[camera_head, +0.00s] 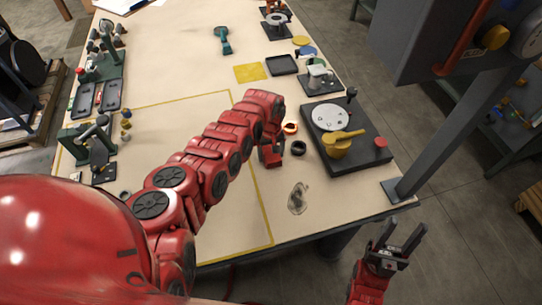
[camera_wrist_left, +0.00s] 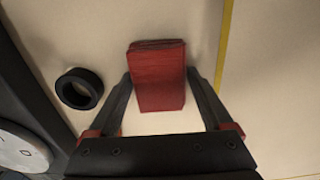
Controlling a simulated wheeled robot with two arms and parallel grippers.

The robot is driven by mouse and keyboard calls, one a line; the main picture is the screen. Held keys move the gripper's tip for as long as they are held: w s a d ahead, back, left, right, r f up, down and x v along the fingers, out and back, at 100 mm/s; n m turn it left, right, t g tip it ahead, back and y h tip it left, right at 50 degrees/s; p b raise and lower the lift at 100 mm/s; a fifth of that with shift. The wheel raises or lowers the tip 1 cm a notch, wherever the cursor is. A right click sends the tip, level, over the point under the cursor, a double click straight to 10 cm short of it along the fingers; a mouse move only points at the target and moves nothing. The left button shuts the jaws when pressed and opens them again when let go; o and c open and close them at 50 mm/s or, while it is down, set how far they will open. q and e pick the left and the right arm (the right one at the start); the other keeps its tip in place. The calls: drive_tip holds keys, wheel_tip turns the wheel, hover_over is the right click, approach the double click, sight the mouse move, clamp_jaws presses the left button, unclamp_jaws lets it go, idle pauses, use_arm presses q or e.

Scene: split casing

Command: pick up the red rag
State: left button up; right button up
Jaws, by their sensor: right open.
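The red rag (camera_wrist_left: 157,78) is a folded stack lying on the table in the left wrist view. In the head view its red end (camera_head: 272,160) shows below my left gripper, partly hidden by it. My left gripper (camera_wrist_left: 160,76) points down at the rag with its fingers spread, one tip at each side edge of it. I cannot tell whether the fingertips touch the rag. In the head view my left gripper (camera_head: 268,150) is mostly covered by its wrist. My right gripper (camera_head: 402,237) is open and empty, off the table's front edge.
A black ring (camera_head: 298,148) lies just right of the rag; it also shows in the left wrist view (camera_wrist_left: 79,88). A dark fixture plate (camera_head: 372,152) with a yellow part stands further right. A grey post (camera_head: 440,130) rises at the table's right edge. Yellow tape (camera_head: 262,215) runs left of the rag.

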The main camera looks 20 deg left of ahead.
sight(270, 153)
use_arm(q)
drive_tip(key=c, duration=0.9)
drive_tip(key=shift+r, duration=0.1)
drive_tip(key=shift+c, duration=0.2)
drive_tip(key=shift+r, duration=0.55)
drive_tip(key=shift+a+r, duration=0.2)
drive_tip(key=shift+r, duration=1.05)
drive_tip(key=s+a, duration=0.3)
drive_tip(key=a, duration=0.1)
drive_tip(key=s+a, duration=0.3)
drive_tip(key=a, duration=0.1)
drive_tip(key=s+a+r, duration=0.1)
drive_tip(key=s+a, duration=0.2)
drive_tip(key=a, duration=0.1)
drive_tip(key=shift+a+r, duration=0.1)
drive_tip(key=shift+a, duration=0.3)
